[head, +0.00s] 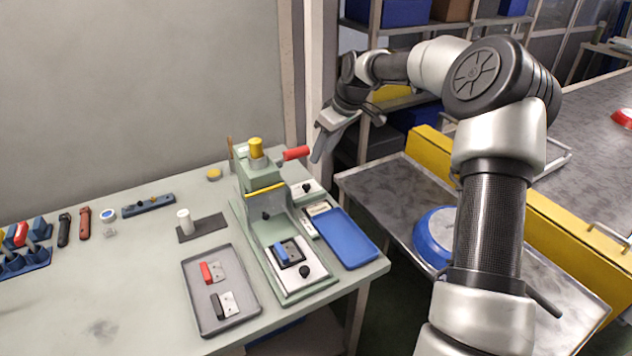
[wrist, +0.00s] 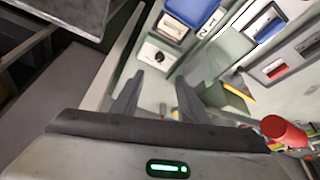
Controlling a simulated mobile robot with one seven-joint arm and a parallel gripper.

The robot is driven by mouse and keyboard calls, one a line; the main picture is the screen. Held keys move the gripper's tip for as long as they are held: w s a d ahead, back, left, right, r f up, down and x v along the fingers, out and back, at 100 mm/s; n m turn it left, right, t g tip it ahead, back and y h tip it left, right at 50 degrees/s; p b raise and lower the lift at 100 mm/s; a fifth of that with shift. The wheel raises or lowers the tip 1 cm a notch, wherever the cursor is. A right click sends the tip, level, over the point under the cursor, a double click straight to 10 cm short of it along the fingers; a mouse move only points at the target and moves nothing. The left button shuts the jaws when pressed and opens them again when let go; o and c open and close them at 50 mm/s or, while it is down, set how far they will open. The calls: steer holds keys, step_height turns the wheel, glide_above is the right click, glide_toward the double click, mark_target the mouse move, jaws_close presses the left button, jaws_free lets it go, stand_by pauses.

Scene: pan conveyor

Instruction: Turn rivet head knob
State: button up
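A pale green press (head: 262,180) stands on the bench with a yellow cap (head: 256,148) on top and a red handle (head: 296,153) to its right. A small white plate with a black knob (head: 307,187) sits beside the press at its right rear. This knob also shows in the wrist view (wrist: 160,57), beyond my fingertips. Other black knobs are on the press front (head: 265,215) and base plate (head: 304,271). No label shows which is the rivet head knob. My gripper (head: 318,155) is open and empty, above and right of the press, apart from every knob.
The red handle (wrist: 283,132) is close on the right in the wrist view. A grey tray (head: 211,326) with small parts and a blue tray (head: 347,245) flank the press. A metal side table (head: 385,193) with a blue pan (head: 431,240) stands to the right.

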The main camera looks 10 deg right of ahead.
mark_target(307, 185)
steer(key=b+x, duration=0.1)
steer(key=x, duration=1.3)
steer(key=shift+f, duration=0.35)
jaws_close()
steer(key=shift+m+h+b, duration=0.3)
steer(key=shift+m+b, duration=0.05)
steer(key=shift+m, duration=0.45)
